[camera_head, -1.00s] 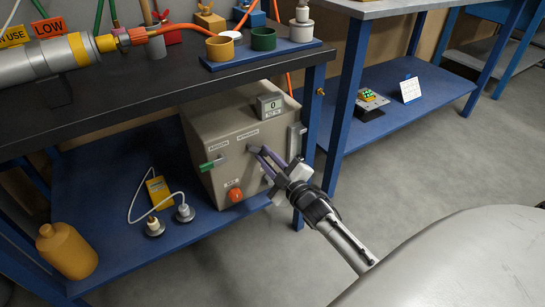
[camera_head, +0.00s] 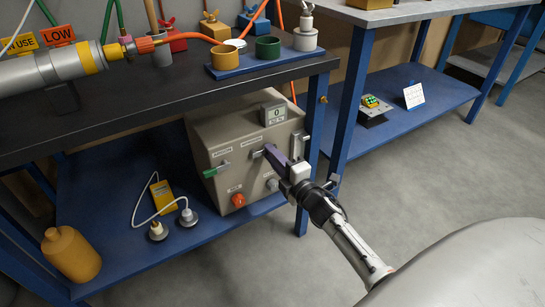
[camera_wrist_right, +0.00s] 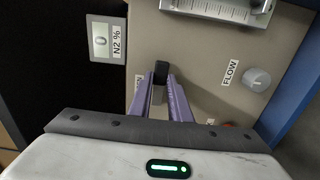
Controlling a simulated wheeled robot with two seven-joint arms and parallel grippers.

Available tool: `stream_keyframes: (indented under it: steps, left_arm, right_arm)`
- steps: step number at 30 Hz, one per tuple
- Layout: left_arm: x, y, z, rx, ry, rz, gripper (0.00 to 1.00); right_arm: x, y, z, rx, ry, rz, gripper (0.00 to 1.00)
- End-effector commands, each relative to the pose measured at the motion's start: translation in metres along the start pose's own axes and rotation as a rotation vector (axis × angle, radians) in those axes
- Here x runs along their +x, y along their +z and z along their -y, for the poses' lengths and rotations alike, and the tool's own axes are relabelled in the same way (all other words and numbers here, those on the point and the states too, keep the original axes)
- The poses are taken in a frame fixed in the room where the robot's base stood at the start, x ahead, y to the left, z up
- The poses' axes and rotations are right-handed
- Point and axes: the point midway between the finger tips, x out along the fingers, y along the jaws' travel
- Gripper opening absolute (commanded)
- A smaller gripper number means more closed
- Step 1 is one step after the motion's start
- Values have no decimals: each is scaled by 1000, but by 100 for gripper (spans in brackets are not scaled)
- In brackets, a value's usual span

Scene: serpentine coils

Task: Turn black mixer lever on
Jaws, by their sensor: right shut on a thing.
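The black mixer lever (camera_wrist_right: 161,72) is on the front of a beige box and shows between the purple fingers in the right wrist view. In the head view its dark end (camera_head: 258,154) sticks out left of the fingertips. My right gripper (camera_head: 270,152) is at the box front, its fingers closed around the lever. Most of the lever and its base are hidden by the fingers. The label beside it in the wrist view is partly covered. My left gripper is not in view.
The beige box (camera_head: 215,130) stands on a blue lower shelf (camera_head: 115,245) under the dark bench top. Its front also carries a green-ended lever (camera_head: 216,170), an orange knob (camera_head: 238,200) and a grey FLOW knob (camera_wrist_right: 257,79). A blue table leg (camera_head: 312,150) stands close to its right.

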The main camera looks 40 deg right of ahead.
Motion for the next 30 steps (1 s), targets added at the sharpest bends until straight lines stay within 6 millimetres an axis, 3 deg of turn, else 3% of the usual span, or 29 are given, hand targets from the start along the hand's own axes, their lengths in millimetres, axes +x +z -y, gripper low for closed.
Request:
stream_keyframes:
  steps: [17,18,21,30]
  left_arm:
    - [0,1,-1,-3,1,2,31]
    - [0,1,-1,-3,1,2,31]
    - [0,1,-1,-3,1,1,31]
    - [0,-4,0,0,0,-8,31]
  right_arm:
    - [-1,1,0,-36,-3,1,0]
    - [-1,1,0,-36,-3,1,22]
    - [0,0,0,-34,-2,1,36]
    - [-2,0,-1,-31,-1,1,36]
